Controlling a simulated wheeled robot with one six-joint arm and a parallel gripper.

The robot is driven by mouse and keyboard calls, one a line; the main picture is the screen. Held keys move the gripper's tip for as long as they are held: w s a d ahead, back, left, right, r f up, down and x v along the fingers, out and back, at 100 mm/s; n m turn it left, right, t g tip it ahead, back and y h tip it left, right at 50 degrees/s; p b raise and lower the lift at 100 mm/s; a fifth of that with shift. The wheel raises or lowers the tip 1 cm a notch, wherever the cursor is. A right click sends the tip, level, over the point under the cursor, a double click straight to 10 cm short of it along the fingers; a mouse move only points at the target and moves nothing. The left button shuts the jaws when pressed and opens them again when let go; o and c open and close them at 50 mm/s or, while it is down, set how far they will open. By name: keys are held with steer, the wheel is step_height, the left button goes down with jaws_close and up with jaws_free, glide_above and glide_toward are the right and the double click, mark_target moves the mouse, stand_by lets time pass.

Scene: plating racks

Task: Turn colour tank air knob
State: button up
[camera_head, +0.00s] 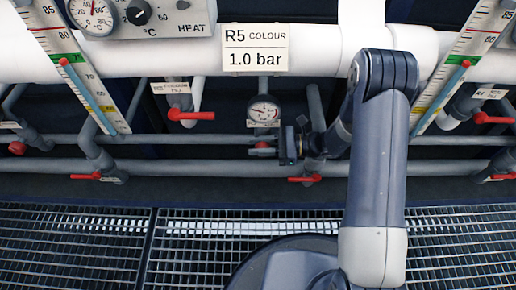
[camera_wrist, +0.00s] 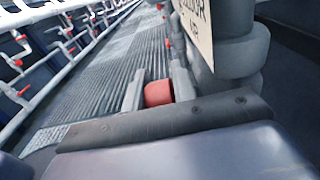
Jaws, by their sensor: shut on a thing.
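The red air knob (camera_head: 262,145) sits on the pipe just below a round pressure gauge (camera_head: 264,110). A sign (camera_head: 255,48) above reads R5 COLOUR, 1.0 bar. My gripper (camera_head: 276,149) reaches the knob from the right and hides part of it in the head view. In the wrist view the red knob (camera_wrist: 158,93) is between the two grey fingers (camera_wrist: 158,84), and my gripper is shut on it. The gauge's exact reading is too small to tell.
Red valve handles stand near, one at upper left (camera_head: 190,115) and one just below right (camera_head: 304,179). Grey pipes run across behind my gripper. A tank thermometer (camera_head: 78,80) is at left. Metal grating (camera_head: 80,245) covers the floor.

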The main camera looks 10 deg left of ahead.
steer(key=shift+d+y+b, duration=0.2)
steer(key=shift+y+b, duration=0.35)
steer(key=shift+y, duration=0.45)
steer(key=shift+r+g, duration=0.1)
steer(key=shift+g, duration=0.3)
steer(key=o, duration=0.7)
steer(key=p+v, duration=0.2)
steer(key=v, duration=0.9)
steer(key=shift+p, duration=0.3)
steer(key=shift+a, duration=0.1)
